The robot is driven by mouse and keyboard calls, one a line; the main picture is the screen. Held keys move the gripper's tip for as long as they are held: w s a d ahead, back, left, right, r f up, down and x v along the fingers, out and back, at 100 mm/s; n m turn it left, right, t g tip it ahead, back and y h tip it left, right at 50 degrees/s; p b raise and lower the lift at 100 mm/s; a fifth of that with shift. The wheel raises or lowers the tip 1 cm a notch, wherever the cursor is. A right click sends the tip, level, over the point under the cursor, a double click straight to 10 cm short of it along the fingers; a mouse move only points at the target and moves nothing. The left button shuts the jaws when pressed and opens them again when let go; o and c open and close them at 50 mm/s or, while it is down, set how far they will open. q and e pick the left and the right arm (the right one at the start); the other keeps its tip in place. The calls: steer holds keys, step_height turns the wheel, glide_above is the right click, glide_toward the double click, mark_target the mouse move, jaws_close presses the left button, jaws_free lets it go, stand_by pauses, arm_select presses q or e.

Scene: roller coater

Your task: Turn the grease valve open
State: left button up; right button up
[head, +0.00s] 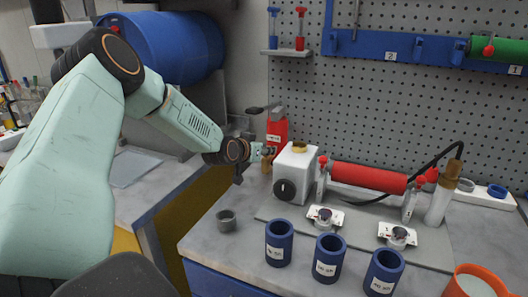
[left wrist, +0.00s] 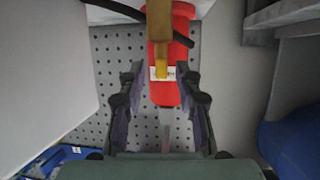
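A red labelled container (head: 277,130) stands behind the white gearbox-like housing (head: 295,170) of the coater. In the left wrist view the red container (left wrist: 168,95) shows ahead, with a yellow-brown lever-like part (left wrist: 160,40) in front of it and a small label at the part's lower end. I cannot tell for certain which part is the grease valve. My left gripper (head: 266,152) is beside the red container and largely hidden in the head view. In the left wrist view its fingers (left wrist: 162,105) are apart, with the red container visible between them. I see no grip on anything. My right gripper is not in view.
The coater's red roller (head: 368,178) lies right of the housing, which has a black knob (head: 285,190). A pegboard (head: 430,120) stands behind.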

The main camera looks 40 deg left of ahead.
arm_select(q)
steer(key=shift+a+f, duration=0.1)
steer(key=shift+c, duration=0.7)
jaws_close()
steer(key=shift+d+r+n+p, duration=0.2)
steer(key=shift+n+p, duration=0.1)
steer(key=shift+p, duration=0.5)
steer(key=shift+f+n+g+y+p, duration=0.1)
steer(key=shift+n+g+y+p, duration=0.25)
steer(key=shift+y+p, duration=0.4)
steer(key=shift+o, duration=0.7)
jaws_free()
steer(key=shift+a+f, duration=0.1)
